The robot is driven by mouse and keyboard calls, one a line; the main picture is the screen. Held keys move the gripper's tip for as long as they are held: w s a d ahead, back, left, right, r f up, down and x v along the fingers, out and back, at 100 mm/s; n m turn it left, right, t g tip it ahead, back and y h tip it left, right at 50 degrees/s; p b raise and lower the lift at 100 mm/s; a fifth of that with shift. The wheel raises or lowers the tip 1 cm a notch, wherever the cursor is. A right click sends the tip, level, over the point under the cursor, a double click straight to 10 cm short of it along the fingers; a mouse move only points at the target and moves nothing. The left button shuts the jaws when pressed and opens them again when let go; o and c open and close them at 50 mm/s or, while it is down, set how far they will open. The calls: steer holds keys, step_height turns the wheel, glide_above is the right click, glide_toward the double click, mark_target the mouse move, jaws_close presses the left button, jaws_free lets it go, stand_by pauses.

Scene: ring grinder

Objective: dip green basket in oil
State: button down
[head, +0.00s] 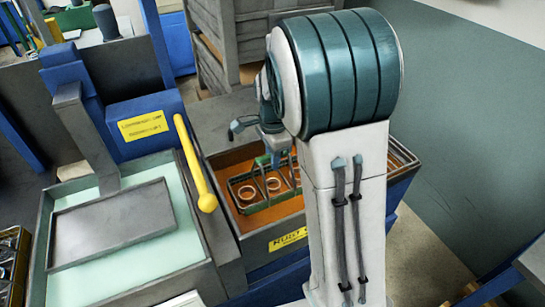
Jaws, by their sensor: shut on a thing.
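The green basket (241,190) is in the head view, at the oil tank, with several copper-coloured rings (273,184) in it. My gripper (272,158) is above the basket and shut on its green handle. The oil tank (230,222) is a dark-walled bin with orange-brown oil (287,210) in it. The basket is within the tank's opening; I cannot tell how deep it sits in the oil. My arm hides the right part of the tank and part of the basket.
A machine with a pale green liquid basin (150,271) and a grey plate (112,222) stands to the left. A yellow lever (194,160) rises between basin and tank. Grey crates (213,40) stand behind. A wall (470,130) is on the right.

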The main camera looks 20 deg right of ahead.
step_height(320, 180, up, 12)
steer(key=p, duration=0.9)
steer(key=shift+f, duration=0.15)
stand_by(0.6)
steer(key=shift+a+f, duration=0.1)
stand_by(1.7)
